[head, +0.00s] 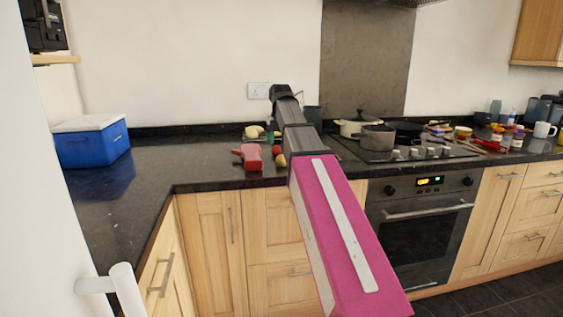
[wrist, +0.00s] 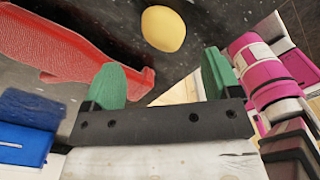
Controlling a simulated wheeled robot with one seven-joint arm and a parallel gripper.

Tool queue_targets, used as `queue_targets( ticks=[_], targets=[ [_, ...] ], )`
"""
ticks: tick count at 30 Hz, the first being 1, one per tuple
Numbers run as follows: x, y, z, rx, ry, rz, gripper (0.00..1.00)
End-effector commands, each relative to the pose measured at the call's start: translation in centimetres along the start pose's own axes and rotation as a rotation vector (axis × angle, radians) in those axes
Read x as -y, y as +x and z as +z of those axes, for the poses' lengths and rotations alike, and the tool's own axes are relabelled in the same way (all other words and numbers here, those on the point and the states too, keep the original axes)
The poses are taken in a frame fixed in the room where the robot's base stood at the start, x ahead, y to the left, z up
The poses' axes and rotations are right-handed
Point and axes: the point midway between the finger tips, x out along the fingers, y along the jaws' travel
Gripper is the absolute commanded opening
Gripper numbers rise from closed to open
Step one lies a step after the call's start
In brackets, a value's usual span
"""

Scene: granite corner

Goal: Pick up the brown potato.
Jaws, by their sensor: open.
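The brown potato (head: 281,160) lies near the front edge of the dark granite counter, just left of my arm in the head view. In the wrist view the potato (wrist: 164,29) looks yellowish-brown and sits at the top, beyond my fingertips. My gripper (wrist: 162,78) has two green fingers spread apart with nothing between them. The potato is apart from both fingers and lies roughly ahead of the gap. In the head view the gripper's fingers cannot be made out.
A red object (head: 250,156) lies left of the potato; it also shows in the wrist view (wrist: 70,45). A small red round item (head: 276,150) is close behind the potato. A blue cooler (head: 92,147) stands far left. Pots (head: 378,137) stand on the hob to the right.

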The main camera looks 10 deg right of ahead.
Motion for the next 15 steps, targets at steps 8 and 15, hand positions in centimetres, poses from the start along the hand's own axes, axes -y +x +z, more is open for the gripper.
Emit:
queue_targets(
  ticks=[8,15],
  targets=[
    [0.1,2.7,0.0,0.0,0.001,0.0,0.83],
    [0.7,5.3,0.1,-0.001,0.001,-0.001,0.83]
  ],
)
